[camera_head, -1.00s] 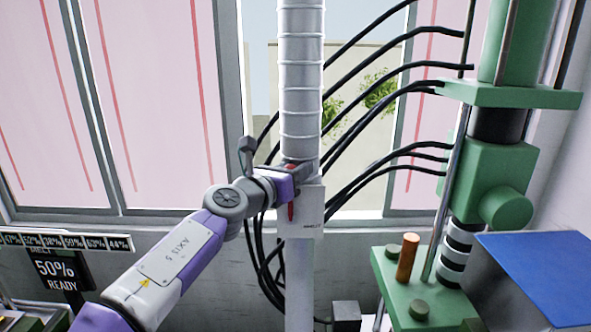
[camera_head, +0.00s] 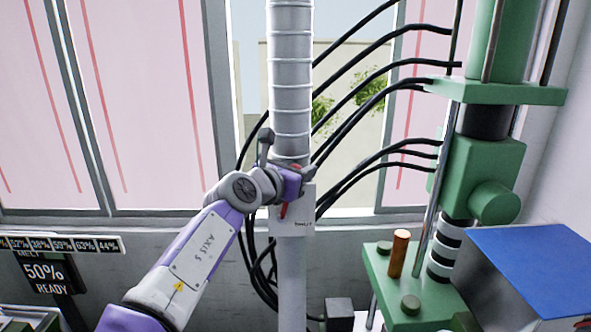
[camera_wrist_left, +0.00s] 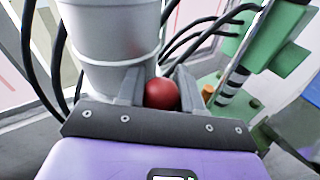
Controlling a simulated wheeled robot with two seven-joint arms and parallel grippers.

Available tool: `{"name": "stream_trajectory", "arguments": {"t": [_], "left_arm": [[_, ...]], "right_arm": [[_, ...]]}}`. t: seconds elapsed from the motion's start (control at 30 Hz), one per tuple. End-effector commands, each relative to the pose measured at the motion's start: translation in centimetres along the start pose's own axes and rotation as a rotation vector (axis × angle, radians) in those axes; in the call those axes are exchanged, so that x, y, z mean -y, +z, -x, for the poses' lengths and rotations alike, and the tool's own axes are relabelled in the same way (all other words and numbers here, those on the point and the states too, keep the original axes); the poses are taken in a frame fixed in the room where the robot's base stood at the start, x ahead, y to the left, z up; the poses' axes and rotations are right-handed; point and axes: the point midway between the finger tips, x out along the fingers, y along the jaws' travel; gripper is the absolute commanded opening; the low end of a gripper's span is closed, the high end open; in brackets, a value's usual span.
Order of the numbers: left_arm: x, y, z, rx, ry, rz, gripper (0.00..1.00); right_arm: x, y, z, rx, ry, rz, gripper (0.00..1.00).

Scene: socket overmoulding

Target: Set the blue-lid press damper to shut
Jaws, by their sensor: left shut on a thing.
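A grey ribbed vertical duct (camera_head: 291,90) stands in front of the window, with a white label plate (camera_head: 297,222) low on it; its lettering is too small to read surely. My left gripper (camera_head: 297,180) is at the duct just above this plate. A red part (camera_head: 284,211) shows just below the gripper. In the left wrist view a red ball knob (camera_wrist_left: 161,94) sits between the two grey fingers, which are shut on it, with the duct (camera_wrist_left: 115,40) close behind. The rest of the damper lever is mostly hidden by the gripper. My right gripper is not in view.
A green press (camera_head: 485,165) with an orange peg (camera_head: 398,253) stands at the right, beside a blue lid (camera_head: 535,265). Black cables (camera_head: 385,95) run from the press behind the duct. A dark readout (camera_head: 45,275) shows 50% READY at lower left.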

Motion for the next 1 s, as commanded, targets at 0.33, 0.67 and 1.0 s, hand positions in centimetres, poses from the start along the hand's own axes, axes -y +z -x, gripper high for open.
{"name": "stream_trajectory", "arguments": {"t": [0.33,0.67,1.0], "left_arm": [[0.0,0.1,0.0,0.002,-0.001,0.003,0.55],[0.0,0.1,0.1,0.002,-0.001,0.003,0.61],[0.1,0.1,4.5,0.006,-0.003,0.003,0.61]], "right_arm": [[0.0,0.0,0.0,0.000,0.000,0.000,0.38],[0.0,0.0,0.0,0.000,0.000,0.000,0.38],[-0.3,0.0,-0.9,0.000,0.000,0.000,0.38]]}}
